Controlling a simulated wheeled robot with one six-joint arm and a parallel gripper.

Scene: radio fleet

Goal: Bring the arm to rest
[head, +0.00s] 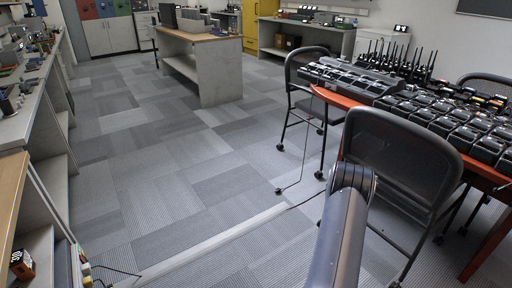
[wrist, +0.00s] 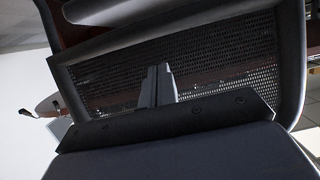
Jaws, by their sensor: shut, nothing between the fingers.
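My gripper (wrist: 159,70) shows in the wrist view as two grey fingers side by side, closed with nothing between them. Behind the fingers is a dark chair (wrist: 225,60) with a mesh back and a seat; whether they touch it I cannot tell. In the head view my arm rises from the bottom edge, right of centre, and its upper end is in front of the near chair (head: 405,150). The gripper itself does not show in the head view.
A red-edged table (head: 335,97) with many radios and chargers stands at the right, with another chair (head: 293,85) beside it. A long bench (head: 18,125) runs along the left. A low island (head: 220,75) stands farther back. The carpet (head: 160,160) between is largely clear; a thin cable crosses it.

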